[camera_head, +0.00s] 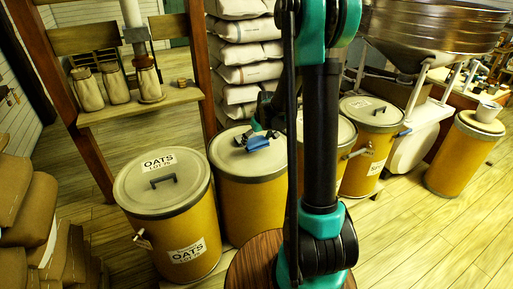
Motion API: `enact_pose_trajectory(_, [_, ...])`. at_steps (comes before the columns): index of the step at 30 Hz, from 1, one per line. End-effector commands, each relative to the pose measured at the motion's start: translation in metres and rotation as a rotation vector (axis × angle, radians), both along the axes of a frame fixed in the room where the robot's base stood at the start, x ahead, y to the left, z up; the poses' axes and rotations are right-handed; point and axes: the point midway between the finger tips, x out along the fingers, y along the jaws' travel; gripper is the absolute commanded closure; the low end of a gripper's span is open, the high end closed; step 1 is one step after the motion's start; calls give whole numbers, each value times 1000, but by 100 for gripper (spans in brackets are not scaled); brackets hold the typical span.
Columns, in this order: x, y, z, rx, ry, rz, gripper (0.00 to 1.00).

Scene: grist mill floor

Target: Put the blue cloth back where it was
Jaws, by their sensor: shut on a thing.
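The blue cloth (257,142) is a small crumpled blue patch at the lid of the second drum (253,190) from the left. My gripper (249,134) is small and dark in this view, at the cloth, and is shut on it. My arm comes in from the right behind its own upright link. I cannot tell whether the cloth touches the lid or hangs just above it. The gripper's fingertips are too small to make out clearly.
An oats drum (165,215) with a handled lid stands at the left. More drums (370,145) stand behind my arm and to the right. A wooden shelf (180,98) holds several jars. Sacks (243,52) are stacked behind. Floor at the lower right (430,240) is clear.

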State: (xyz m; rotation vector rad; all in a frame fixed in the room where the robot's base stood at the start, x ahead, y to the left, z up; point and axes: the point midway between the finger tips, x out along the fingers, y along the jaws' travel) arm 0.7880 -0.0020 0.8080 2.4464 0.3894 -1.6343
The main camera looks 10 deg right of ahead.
Motion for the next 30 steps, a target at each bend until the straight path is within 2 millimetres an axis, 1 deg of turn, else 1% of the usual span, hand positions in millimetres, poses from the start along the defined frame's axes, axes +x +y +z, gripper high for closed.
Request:
enact_pose_trajectory(6, [0, 0, -27, 0, 0, 0, 48])
enact_pose_trajectory(9, [0, 0, -35, 0, 0, 0, 48])
enact_pose_trajectory(21, [0, 0, -39, 0, 0, 0, 48])
enact_pose_trajectory(22, [0, 0, -39, 0, 0, 0, 9])
enact_pose_trajectory(24, [0, 0, -38, 0, 0, 0, 0])
enact_pose_trajectory(30, [0, 0, -38, 0, 0, 0, 0])
